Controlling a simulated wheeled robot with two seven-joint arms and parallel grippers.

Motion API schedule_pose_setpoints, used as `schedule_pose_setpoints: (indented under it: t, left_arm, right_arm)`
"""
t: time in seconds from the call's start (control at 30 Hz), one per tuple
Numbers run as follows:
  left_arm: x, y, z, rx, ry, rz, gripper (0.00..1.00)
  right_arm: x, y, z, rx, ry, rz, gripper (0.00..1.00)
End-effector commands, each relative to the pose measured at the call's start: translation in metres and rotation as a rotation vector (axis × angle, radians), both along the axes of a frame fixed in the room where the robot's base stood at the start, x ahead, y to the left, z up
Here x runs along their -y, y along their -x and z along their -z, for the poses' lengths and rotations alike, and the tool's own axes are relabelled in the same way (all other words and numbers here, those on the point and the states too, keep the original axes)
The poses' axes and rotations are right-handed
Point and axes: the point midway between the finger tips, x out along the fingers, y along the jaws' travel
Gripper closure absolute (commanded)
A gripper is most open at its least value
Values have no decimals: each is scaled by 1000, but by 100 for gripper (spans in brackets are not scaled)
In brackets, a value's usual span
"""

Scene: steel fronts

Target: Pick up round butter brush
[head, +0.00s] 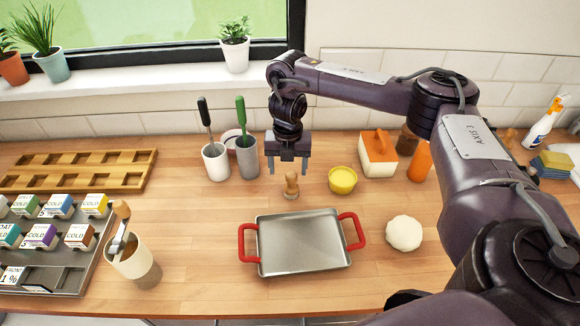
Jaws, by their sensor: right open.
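The round butter brush (291,186) looks like a small wooden piece with a knobbed handle. It stands upright on the wooden counter, just behind the tray. My right gripper (287,166) points down with its two fingers apart and nothing between them. It is above and slightly behind the brush in the picture, and I see no contact. My left gripper is not in view.
A metal tray (302,246) with red handles lies in front of the brush. A yellow bowl (343,181) stands to its right. White (215,163) and grey (246,160) utensil cups stand left of the gripper. A white round lump (403,233) lies at right.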

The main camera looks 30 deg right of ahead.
Motion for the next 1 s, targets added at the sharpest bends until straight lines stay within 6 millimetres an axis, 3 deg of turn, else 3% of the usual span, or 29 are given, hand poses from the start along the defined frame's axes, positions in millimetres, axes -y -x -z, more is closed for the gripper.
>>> schedule_pose_setpoints:
  t: [0.1, 0.2, 0.5, 0.6, 0.73, 1.0]
  left_arm:
    - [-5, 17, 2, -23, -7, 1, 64]
    - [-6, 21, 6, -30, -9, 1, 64]
    - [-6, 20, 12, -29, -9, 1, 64]
    - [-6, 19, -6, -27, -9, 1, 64]
    - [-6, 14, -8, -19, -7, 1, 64]
    - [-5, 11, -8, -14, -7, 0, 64]
  right_arm:
    - [2, 1, 2, -3, 4, -1, 35]
    - [2, 2, 11, -5, 4, -1, 35]
    - [4, 6, 41, -6, 3, 1, 35]
    - [6, 11, 51, -8, 6, 0, 35]
    - [6, 10, 69, -4, 6, 1, 35]
    - [5, 9, 77, -1, 5, -1, 35]
